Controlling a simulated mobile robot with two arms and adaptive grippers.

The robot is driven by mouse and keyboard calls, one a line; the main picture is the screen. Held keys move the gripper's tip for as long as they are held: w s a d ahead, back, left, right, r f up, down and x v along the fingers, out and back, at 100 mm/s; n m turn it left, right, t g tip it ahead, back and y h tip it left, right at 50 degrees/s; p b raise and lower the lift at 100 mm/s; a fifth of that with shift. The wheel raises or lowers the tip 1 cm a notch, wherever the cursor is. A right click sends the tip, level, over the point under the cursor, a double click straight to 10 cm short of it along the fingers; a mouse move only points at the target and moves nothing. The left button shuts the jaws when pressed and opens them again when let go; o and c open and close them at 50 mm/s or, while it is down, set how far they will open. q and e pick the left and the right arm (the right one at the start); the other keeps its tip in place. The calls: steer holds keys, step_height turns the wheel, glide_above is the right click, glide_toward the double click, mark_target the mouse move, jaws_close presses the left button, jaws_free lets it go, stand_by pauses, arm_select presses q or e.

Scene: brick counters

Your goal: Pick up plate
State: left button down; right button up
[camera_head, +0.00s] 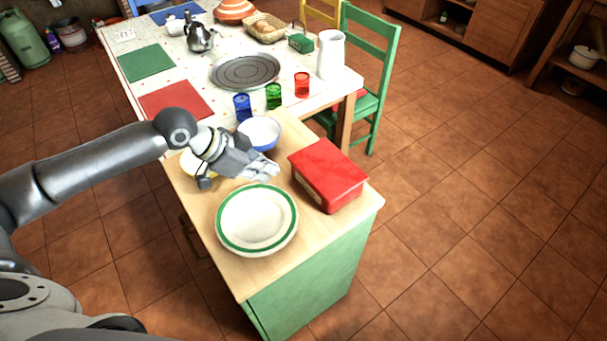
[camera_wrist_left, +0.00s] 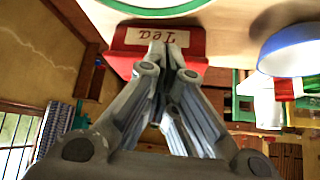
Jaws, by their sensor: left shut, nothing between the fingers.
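A white plate (camera_head: 257,220) with a green rim lies flat near the front of the wooden counter (camera_head: 222,268) in the head view. Part of the plate's rim (camera_wrist_left: 160,10) shows at the top of the left wrist view. My left gripper (camera_head: 272,170) is shut and empty, just behind the plate and left of the red tin. In the left wrist view its fingertips (camera_wrist_left: 168,52) meet in front of the red tin marked "Tea". I cannot tell whether it touches anything. My right gripper is not in view.
A red tin (camera_head: 325,172) stands right of the plate. A blue-and-white bowl (camera_head: 262,132) is behind my gripper, and a yellow bowl (camera_head: 190,163) is partly hidden by it. Blue, green and red glasses (camera_head: 273,95) stand on the table behind. The counter's front corner is clear.

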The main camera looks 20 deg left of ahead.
arm_select(q)
steer(key=p, duration=0.1)
glide_above(283, 195)
step_height(283, 195, down, 5)
steer(key=shift+x, duration=1.2)
steer(key=shift+w+d+f, duration=0.15)
steer(key=shift+w+f, duration=0.05)
steer(key=shift+f, duration=0.15)
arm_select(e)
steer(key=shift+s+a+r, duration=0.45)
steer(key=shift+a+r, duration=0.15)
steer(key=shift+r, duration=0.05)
